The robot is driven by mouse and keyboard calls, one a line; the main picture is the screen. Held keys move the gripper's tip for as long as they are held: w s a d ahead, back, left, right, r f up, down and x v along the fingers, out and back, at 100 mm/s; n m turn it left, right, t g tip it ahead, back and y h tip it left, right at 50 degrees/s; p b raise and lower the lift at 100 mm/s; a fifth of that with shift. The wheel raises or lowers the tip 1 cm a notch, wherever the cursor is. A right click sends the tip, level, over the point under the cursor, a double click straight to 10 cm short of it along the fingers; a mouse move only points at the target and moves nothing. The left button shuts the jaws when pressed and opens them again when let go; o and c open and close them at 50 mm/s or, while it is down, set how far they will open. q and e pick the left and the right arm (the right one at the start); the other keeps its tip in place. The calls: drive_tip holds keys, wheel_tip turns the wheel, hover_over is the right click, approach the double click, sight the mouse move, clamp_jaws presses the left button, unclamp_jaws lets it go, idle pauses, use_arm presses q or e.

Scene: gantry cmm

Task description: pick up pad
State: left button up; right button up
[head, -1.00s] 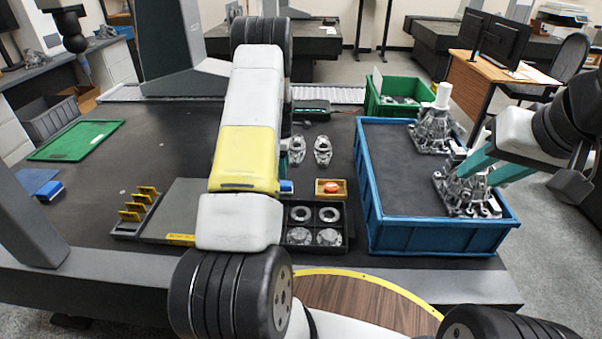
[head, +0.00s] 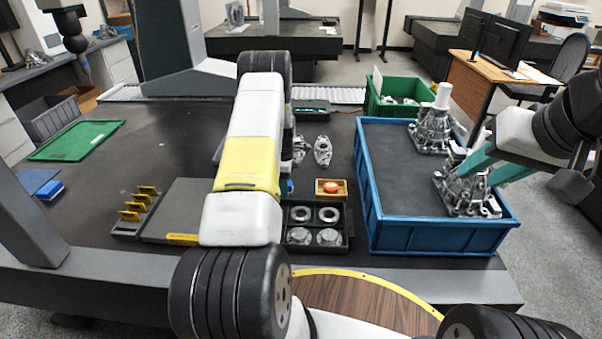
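A small blue piece (head: 290,185), possibly the pad, shows as a sliver beside my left forearm, which hides most of it. Another blue block (head: 50,190) lies at the table's left edge. My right gripper (head: 477,172) has its teal fingers apart at a metal casting (head: 468,196) in the blue bin; whether they grip it is unclear.
The blue bin (head: 437,238) also holds a second casting (head: 431,131). A black divided tray (head: 315,246) holds round metal parts. A metal bracket (head: 322,151) lies behind the wooden tray. A green tray (head: 76,141) is at left; the table's left middle is clear.

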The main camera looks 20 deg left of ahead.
use_arm(q)
clamp_jaws()
drive_tip(key=shift+r, duration=5)
